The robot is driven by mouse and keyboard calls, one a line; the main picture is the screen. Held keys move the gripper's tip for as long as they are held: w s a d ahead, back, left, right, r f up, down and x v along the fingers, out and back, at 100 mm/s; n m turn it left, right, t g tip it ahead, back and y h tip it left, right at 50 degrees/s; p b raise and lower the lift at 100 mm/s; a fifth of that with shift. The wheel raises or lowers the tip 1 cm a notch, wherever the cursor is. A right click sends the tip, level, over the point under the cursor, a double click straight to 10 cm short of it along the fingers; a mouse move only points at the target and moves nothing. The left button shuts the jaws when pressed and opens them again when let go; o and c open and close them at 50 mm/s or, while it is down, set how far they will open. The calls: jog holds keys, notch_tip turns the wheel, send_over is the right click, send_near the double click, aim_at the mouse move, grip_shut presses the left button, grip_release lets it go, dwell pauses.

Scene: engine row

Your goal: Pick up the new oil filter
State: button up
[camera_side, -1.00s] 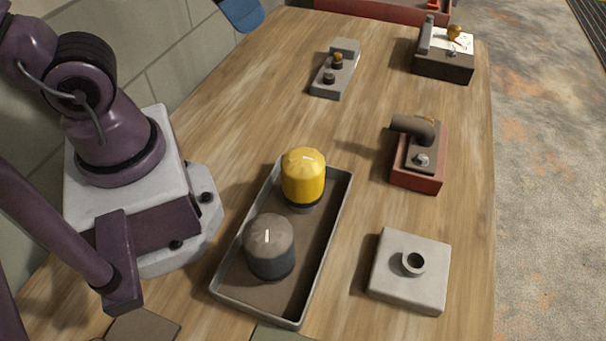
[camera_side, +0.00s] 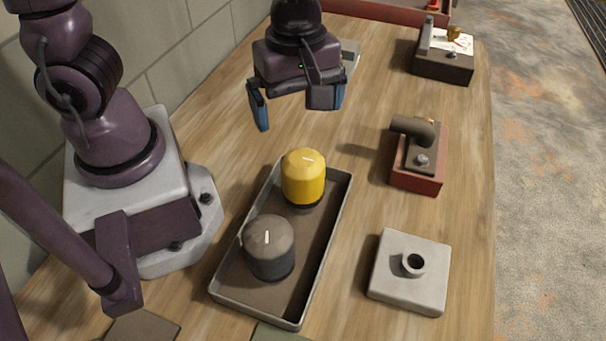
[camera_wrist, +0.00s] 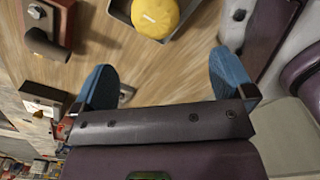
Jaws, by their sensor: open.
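A yellow oil filter (camera_side: 303,176) stands upright at the far end of a grey tray (camera_side: 222,284). A dark grey oil filter (camera_side: 268,248) stands in the near half of the same tray. The pictures do not tell for sure which one is new; the yellow one looks clean and bright. My gripper (camera_side: 301,112) is open and empty, above and beyond the yellow filter in the side view. In the wrist view, the yellow filter (camera_wrist: 156,17) shows at the top, beyond my open blue fingers (camera_wrist: 165,82).
A pale block with a hollow stub (camera_side: 408,271) stands right of the tray. A red-based block with a curved pipe (camera_side: 416,165) is farther back. A dark box (camera_side: 443,65) stands at the far right. A grey fixture (camera_side: 351,54) is partly hidden behind my gripper.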

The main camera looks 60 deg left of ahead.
aim_at(303, 158)
notch_tip(303, 158, down, 7)
jog(key=shift+f, duration=0.2)
jog(key=shift+w+d+f, duration=0.1)
jog(key=shift+w+f, duration=0.05)
jog(key=shift+f, duration=1.2)
jog(key=shift+w+d+f, duration=0.1)
jog(key=shift+w+f, duration=0.05)
jog(key=shift+f, duration=1.2)
jog(key=c, duration=1.1)
jog(key=shift+r, duration=0.15)
